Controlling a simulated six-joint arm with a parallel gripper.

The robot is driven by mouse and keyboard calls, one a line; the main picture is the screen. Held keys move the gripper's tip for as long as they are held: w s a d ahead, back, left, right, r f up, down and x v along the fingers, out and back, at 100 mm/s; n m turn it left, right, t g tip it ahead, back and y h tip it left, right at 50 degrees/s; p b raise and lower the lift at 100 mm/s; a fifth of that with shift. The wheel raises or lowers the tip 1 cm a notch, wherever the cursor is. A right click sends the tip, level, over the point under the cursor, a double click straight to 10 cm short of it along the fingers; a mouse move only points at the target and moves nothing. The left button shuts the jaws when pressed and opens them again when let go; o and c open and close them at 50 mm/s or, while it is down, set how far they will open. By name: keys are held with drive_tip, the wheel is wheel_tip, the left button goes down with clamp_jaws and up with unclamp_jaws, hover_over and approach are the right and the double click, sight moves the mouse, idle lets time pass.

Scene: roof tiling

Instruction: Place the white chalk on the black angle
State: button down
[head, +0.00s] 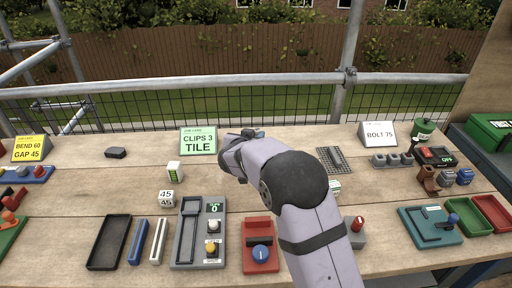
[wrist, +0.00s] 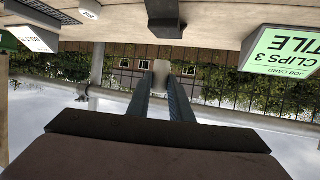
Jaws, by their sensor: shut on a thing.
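My gripper (wrist: 160,82) is shut on a small pale piece, the white chalk (wrist: 160,68), which shows between the fingertips in the wrist view. In the head view my arm hides the chalk, and the gripper is near the back of the bench, right of the CLIPS 3 TILE card. A dark blocky piece (wrist: 165,18), which may be the black angle, shows at the top of the wrist view, apart from the chalk. I cannot make out its shape for certain. Another small dark block (head: 115,153) lies at the back left in the head view.
The CLIPS 3 TILE card (head: 198,140) and the BOLT 75 card (head: 377,134) stand at the back. A black tray (head: 109,242), a grey device with buttons (head: 199,232) and a red device (head: 260,246) sit in front. A metal mesh (head: 333,160) lies right of my arm.

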drive_tip(key=shift+f+b, duration=0.35)
drive_tip(key=shift+f, duration=1.6)
drive_tip(key=shift+f, duration=0.1)
drive_tip(key=c, duration=1.6)
unclamp_jaws()
drive_tip(key=shift+r, duration=0.2)
drive_tip(key=v, duration=1.2)
drive_tip(key=shift+f, duration=0.1)
